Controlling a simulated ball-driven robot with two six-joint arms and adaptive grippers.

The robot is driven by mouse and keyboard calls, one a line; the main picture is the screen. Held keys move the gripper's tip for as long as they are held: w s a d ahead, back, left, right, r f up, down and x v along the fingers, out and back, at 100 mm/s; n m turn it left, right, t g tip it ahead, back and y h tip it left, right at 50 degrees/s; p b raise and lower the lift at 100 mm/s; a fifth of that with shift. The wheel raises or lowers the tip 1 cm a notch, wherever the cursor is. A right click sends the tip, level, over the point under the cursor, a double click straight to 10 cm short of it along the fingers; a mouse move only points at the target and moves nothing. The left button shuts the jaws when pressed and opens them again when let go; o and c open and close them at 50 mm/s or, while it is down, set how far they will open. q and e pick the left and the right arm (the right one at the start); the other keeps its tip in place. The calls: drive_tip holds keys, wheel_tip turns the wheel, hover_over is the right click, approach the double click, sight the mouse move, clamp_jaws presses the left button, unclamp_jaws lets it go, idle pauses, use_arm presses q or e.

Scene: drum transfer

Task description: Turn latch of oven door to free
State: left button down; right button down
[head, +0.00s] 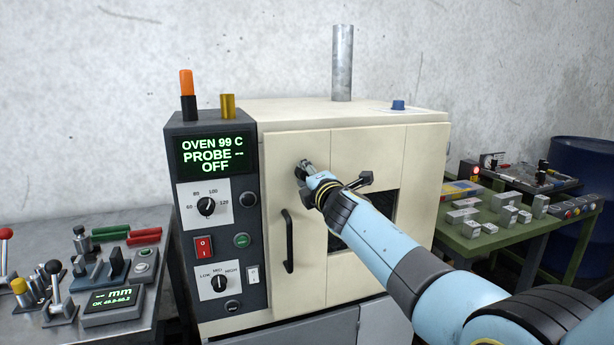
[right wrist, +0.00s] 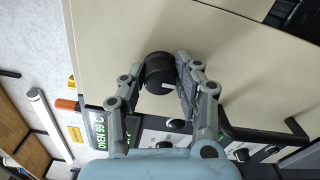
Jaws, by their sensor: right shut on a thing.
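The oven (head: 350,130) stands in the middle of the head view with its cream door (head: 308,235) closed. My right gripper (head: 304,168) reaches the upper left part of the oven front. In the right wrist view its two fingers (right wrist: 162,78) are shut on a dark round latch knob (right wrist: 157,66), one finger on each side. In the head view the latch is mostly hidden by the fingers, and I cannot tell its angle. The black door handle (head: 288,242) is below the gripper. My left gripper is not in view.
A control panel (head: 215,230) with display, knobs and switches is left of the door. A grey bench with levers (head: 150,300) stands at the left. A green table (head: 500,240) with metal blocks is at the right, with a blue drum (head: 580,160) behind it.

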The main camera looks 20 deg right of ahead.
drive_tip(key=shift+f, duration=0.1)
drive_tip(key=c, duration=0.9)
unclamp_jaws()
drive_tip(key=shift+c, duration=0.2)
